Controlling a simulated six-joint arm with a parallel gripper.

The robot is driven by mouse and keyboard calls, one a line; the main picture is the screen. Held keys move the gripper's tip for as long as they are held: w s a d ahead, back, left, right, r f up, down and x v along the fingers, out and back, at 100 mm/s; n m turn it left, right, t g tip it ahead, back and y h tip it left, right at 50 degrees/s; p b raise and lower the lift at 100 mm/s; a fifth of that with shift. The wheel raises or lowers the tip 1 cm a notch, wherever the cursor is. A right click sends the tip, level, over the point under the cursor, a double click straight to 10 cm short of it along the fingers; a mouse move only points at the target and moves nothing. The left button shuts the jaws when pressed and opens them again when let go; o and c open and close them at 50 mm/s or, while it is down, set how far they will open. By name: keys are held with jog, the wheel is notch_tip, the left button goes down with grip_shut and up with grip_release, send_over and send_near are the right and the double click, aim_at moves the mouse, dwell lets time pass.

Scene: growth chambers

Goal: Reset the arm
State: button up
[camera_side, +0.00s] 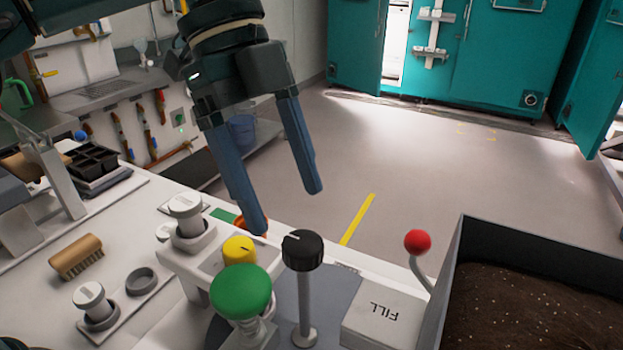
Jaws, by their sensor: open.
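My gripper (288,210) hangs from the arm at the upper left of the side view, pointing down. Its two long dark fingers are spread apart with nothing between them. The left fingertip is above the yellow knob (239,250) and appears close to an orange part (255,226) behind it; I cannot tell whether they touch. The right fingertip is in the air, above and behind the black knob (302,250) on its post. The green knob (241,291) stands in front.
A red ball lever (417,242) and a soil bin (463,250) stand at right, beside a FILL block (383,312). A brush (76,257), white knobs (90,297) and a black cell tray (93,162) are at left. Open floor (400,150) lies behind the bench.

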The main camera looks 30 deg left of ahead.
jog(key=shift+a+r, duration=0.1)
dwell(0.3)
jog(key=s+a+r+n+t+y, duration=0.1)
jog(key=s+a+r+n+t, duration=0.4)
jog(key=a, duration=0.4)
jog(key=s+a+f+n+y, duration=0.1)
jog(key=s+a+f+n, duration=0.2)
jog(key=f+n, duration=0.3)
jog(key=s+a+f+n+t+y, duration=0.1)
jog(key=s+a+f+n+y, duration=0.1)
jog(key=a+f+n, duration=0.4)
jog(key=s+f+n, duration=0.1)
jog(key=n, duration=0.2)
jog(key=shift+y, duration=0.3)
jog(key=shift+s+a, duration=0.1)
jog(key=shift+c, duration=0.3)
